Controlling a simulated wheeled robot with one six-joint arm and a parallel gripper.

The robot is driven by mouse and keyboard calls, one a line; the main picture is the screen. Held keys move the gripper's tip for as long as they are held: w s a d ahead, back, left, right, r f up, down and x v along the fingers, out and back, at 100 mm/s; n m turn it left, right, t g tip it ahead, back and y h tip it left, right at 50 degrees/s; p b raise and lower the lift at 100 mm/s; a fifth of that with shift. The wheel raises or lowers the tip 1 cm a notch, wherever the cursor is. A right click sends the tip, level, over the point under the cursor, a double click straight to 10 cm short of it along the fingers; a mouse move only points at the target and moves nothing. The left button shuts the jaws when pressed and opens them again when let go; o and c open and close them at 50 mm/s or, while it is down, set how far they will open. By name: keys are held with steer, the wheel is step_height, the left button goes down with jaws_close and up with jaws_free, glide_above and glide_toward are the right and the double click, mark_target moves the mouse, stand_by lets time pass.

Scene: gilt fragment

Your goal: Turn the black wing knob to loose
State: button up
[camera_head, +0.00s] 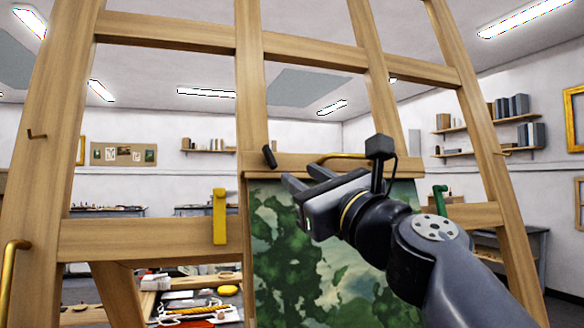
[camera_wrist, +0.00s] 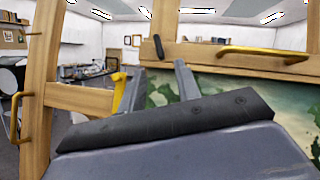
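The black wing knob (camera_head: 268,157) is a small, dark, slightly tilted bar on the easel's upright, at the left end of the wooden crossbar above the painting. It also shows in the wrist view (camera_wrist: 158,46), top centre, beyond my fingers. My gripper (camera_head: 300,174) is in front of the painting, a little right of and below the knob in the head view. Its two fingers are spread with nothing visible between them. In the wrist view my gripper (camera_wrist: 154,75) has its fingertips below the knob, apparently apart from it.
A brass handle (camera_wrist: 262,52) sits on the crossbar right of the knob. A yellow lever (camera_head: 219,216) and a green one (camera_head: 440,199) are on the easel's lower rail. The green landscape painting (camera_head: 290,262) is close behind my gripper. A cluttered table (camera_head: 190,308) is beyond.

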mark_target(272, 158)
steer(key=p+x, duration=0.3)
steer(key=x, duration=0.7)
steer(key=shift+w+a, duration=0.15)
steer(key=shift+c, duration=0.3)
jaws_close()
